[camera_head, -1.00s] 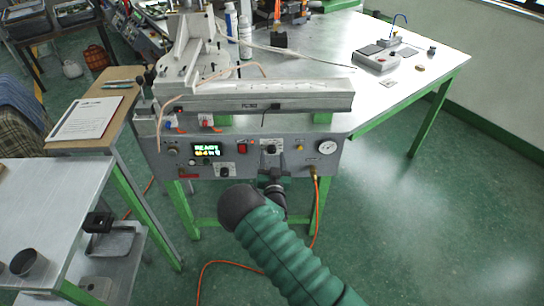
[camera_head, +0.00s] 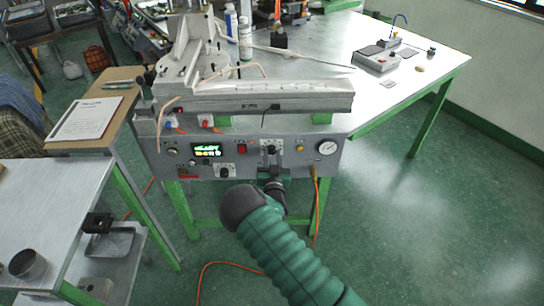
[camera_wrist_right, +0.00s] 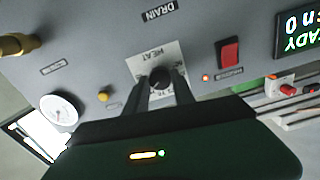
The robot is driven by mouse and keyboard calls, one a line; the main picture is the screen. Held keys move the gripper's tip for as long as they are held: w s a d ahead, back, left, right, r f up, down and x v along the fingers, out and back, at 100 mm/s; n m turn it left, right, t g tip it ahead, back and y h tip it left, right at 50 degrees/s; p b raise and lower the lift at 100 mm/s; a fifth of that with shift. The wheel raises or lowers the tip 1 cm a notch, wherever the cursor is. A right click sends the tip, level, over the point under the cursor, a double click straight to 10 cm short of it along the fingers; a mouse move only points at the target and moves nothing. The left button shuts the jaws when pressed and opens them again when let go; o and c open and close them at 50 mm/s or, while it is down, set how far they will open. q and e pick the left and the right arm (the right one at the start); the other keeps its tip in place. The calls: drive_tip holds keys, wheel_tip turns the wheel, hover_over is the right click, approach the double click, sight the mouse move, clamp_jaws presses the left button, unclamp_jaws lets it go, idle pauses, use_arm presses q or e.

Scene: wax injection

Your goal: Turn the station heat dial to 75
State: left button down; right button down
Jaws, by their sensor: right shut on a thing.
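The heat dial is a small black knob on a white plate marked HEAT, on the grey front panel of the station (camera_head: 225,170). In the right wrist view the dial (camera_wrist_right: 160,78) sits between the two dark fingers of my right gripper (camera_wrist_right: 162,92), which is shut on it. The fingers hide the lower part of the scale, so I cannot read the setting. In the head view my right gripper (camera_head: 271,160) reaches up to the panel at the dial (camera_head: 271,149). My left gripper is not in view.
The panel also carries a lit display (camera_head: 207,150), a red switch (camera_head: 242,148), a round gauge (camera_head: 327,147) and a second black knob (camera_head: 224,172). An orange hose (camera_head: 314,215) hangs below it.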

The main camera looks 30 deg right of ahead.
drive_tip(key=shift+f+n+b, duration=0.15)
drive_tip(key=shift+n+b, duration=0.3)
drive_tip(key=shift+n, duration=1.35)
drive_tip(key=c, duration=1.1)
unclamp_jaws()
drive_tip(key=shift+o, duration=0.2)
drive_tip(key=p+v, duration=0.1)
drive_tip(key=v, duration=1.6)
drive_tip(key=shift+w, duration=0.1)
